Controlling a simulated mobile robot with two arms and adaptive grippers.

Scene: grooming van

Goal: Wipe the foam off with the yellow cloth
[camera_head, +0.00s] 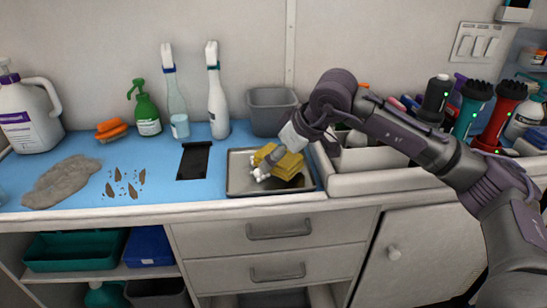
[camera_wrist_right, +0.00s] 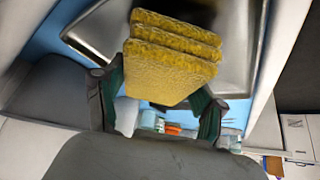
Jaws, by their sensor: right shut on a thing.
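The yellow cloth (camera_head: 287,163) is a thick folded stack over the metal tray (camera_head: 236,184) on the blue counter. It also shows in the right wrist view (camera_wrist_right: 172,62), between the two dark fingers. My right gripper (camera_head: 293,142) comes in from the right and is shut on the cloth. I cannot tell whether the cloth touches the tray. A small white lumpy patch (camera_head: 260,174) shows at the cloth's left edge; it may be foam, but I cannot be sure. A dark patch (camera_head: 290,182) lies on the tray in front of the cloth. My left gripper is not in view.
A grey bin (camera_head: 271,108) stands behind the tray. Grey fur (camera_head: 62,181) lies at the left. A white divided bin (camera_head: 362,157) with several items is right of the tray.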

